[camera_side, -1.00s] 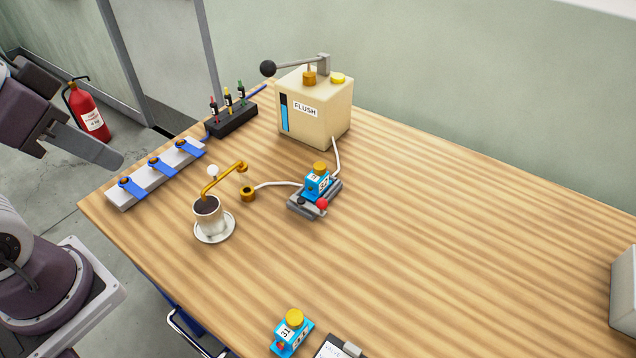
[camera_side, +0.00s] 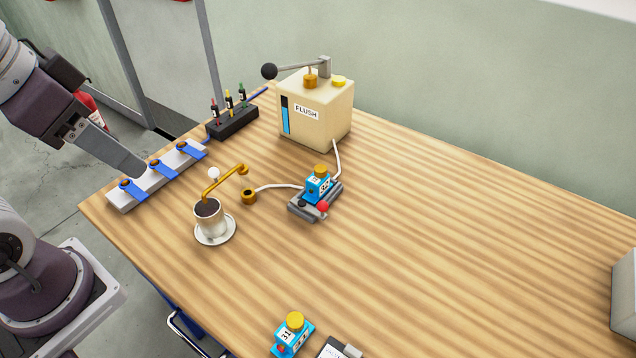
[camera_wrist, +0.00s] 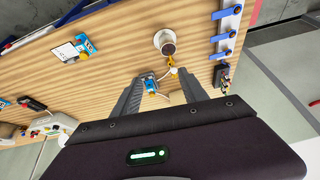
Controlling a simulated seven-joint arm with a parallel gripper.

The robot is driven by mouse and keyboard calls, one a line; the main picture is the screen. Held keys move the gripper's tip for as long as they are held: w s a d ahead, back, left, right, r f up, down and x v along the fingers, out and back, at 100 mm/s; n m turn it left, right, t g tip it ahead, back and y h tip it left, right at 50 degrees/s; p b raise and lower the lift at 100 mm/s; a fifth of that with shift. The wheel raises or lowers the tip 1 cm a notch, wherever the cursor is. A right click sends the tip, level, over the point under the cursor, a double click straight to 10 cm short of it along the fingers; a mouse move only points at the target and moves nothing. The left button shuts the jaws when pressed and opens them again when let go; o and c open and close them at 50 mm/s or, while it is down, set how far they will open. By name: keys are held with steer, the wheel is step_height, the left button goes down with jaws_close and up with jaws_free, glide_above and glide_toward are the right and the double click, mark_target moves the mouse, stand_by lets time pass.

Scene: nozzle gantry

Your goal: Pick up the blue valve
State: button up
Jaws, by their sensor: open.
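Two blue valves with yellow knobs are in the side view. One blue valve (camera_side: 318,187) sits in a grey clamp-like base (camera_side: 303,209) at mid-table, with white tubing beside it. The other blue valve (camera_side: 288,339), marked 31, stands at the front table edge. My gripper (camera_side: 136,167) is above the table's left part, well left of both valves and apart from them. In the wrist view my gripper (camera_wrist: 162,74) has its two fingers spread and empty. The mounted valve (camera_wrist: 150,84) appears between them at a distance; the loose valve (camera_wrist: 87,44) appears at upper left.
A cup (camera_side: 208,214) of dark liquid on a saucer (camera_side: 214,240) stands beneath a brass spout (camera_side: 222,180). A cream FLUSH box (camera_side: 315,115) with a lever stands behind. A white rail (camera_side: 157,178) with blue straps lies at left.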

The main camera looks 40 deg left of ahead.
steer(key=w+d+f+m+g+h, duration=0.2)
steer(key=w+f+m+g+h, duration=0.15)
steer(key=w, duration=0.45)
steer(key=w+d+f+m+g+h, duration=0.2)
steer(key=w+f+m+g+h, duration=0.15)
steer(key=w, duration=0.55)
steer(key=w+a+m+h, duration=0.2)
steer(key=w+a+h, duration=0.3)
steer(key=w+h, duration=0.3)
steer(key=m+t+y, duration=0.1)
steer(key=m+t, duration=0.1)
steer(key=m, duration=0.6)
glide_toward(325, 185)
steer(key=x, duration=1.1)
steer(key=shift+s+d, duration=0.1)
jaws_close()
